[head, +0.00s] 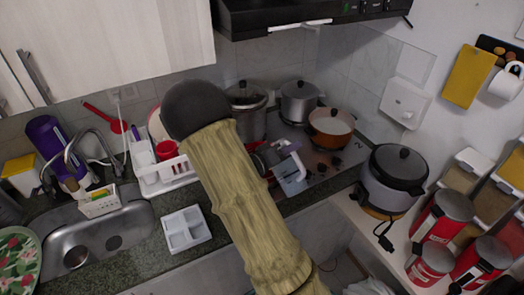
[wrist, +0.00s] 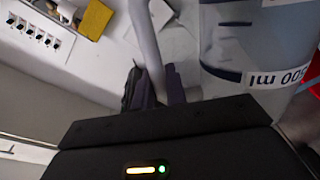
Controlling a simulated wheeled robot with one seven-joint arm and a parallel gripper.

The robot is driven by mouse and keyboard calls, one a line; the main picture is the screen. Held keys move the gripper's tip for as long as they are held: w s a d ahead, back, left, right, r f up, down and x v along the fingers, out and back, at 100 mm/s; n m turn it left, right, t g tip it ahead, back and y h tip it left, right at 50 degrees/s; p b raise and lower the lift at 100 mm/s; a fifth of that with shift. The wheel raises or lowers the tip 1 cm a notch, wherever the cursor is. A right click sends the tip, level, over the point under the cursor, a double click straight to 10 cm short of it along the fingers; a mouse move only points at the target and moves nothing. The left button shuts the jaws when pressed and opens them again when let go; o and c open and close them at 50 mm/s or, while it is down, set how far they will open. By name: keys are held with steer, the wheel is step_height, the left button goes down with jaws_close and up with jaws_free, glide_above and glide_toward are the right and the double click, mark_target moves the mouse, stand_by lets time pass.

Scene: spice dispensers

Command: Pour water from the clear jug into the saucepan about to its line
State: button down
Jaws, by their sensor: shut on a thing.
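The clear jug (wrist: 235,45) fills the upper right of the wrist view, close to the camera. Its wall carries dark marks and a "500 ml" label, upside down in this picture. My gripper (wrist: 158,88) is shut on the jug's grey handle (wrist: 150,40). In the head view my arm hides most of the gripper, and only pale, see-through parts of the jug (head: 293,178) show at the front edge of the stove.
A grey pot (head: 300,100) and a steel pot (head: 246,97) stand close by the pan. A rice cooker (head: 395,170) is right of the stove. Red canisters (head: 440,215) stand farther right. The sink (head: 110,235) and a white dish rack (head: 165,172) are left.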

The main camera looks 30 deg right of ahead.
steer(key=shift+w+a+r, duration=0.1)
steer(key=shift+w+a, duration=0.1)
steer(key=shift+w, duration=0.05)
steer(key=shift+d+r, duration=0.1)
steer(key=shift+w+p, duration=0.2)
steer(key=shift+p, duration=0.15)
steer(key=shift+r+n, duration=0.1)
steer(key=shift+n, duration=0.2)
steer(key=shift+r, duration=0.1)
steer(key=shift+a, duration=0.2)
steer(key=shift+w+d+r+p, duration=0.1)
steer(key=shift+w+p, duration=0.1)
steer(key=shift+p, duration=0.1)
